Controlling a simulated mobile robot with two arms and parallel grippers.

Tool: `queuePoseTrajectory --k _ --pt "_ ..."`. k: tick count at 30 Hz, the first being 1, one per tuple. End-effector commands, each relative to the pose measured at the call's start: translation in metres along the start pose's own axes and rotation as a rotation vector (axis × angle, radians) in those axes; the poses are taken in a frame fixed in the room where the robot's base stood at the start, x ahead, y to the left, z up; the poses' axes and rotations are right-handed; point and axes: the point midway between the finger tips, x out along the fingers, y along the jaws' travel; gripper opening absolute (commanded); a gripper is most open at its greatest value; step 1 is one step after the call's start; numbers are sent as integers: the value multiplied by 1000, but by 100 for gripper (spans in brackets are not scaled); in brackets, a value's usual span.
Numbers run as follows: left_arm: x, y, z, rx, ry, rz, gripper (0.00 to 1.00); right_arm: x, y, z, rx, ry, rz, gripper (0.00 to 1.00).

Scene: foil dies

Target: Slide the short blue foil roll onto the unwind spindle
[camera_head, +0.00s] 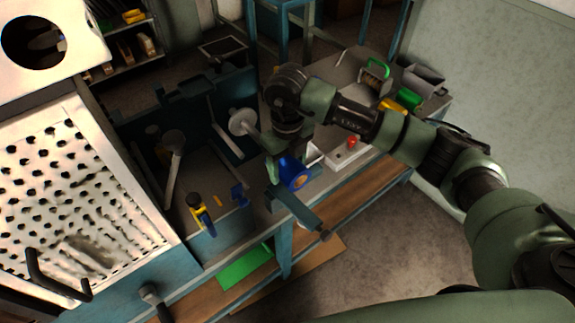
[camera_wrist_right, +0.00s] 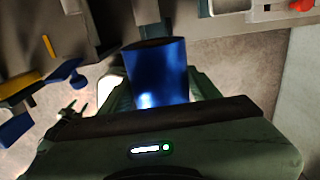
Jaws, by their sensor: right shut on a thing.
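The short blue foil roll (camera_head: 294,174) has an orange core end facing the front right in the head view. My right gripper (camera_head: 287,157) comes down from above and is shut on it, holding it near the bench's front edge. In the right wrist view the roll (camera_wrist_right: 157,74) shows as a shiny blue cylinder between the green fingers. A pale disc with a short shaft (camera_head: 242,122), which looks like the spindle, is behind and left of the roll. The roll looks apart from it. My left gripper is not in view.
A dark bar with a knob (camera_head: 298,211) juts over the bench's front edge, just below the roll. A box with a red button (camera_head: 347,154) is to the right. A yellow and blue tool (camera_head: 200,213) lies front left. A perforated white panel (camera_head: 75,180) fills the left.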

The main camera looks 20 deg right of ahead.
Motion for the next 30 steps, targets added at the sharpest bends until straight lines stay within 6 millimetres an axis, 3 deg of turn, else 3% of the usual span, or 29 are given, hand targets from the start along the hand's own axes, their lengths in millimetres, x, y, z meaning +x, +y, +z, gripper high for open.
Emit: queuePoseTrajectory --k 30 --pt "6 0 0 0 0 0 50 0 0 0 0 -2 0 4"
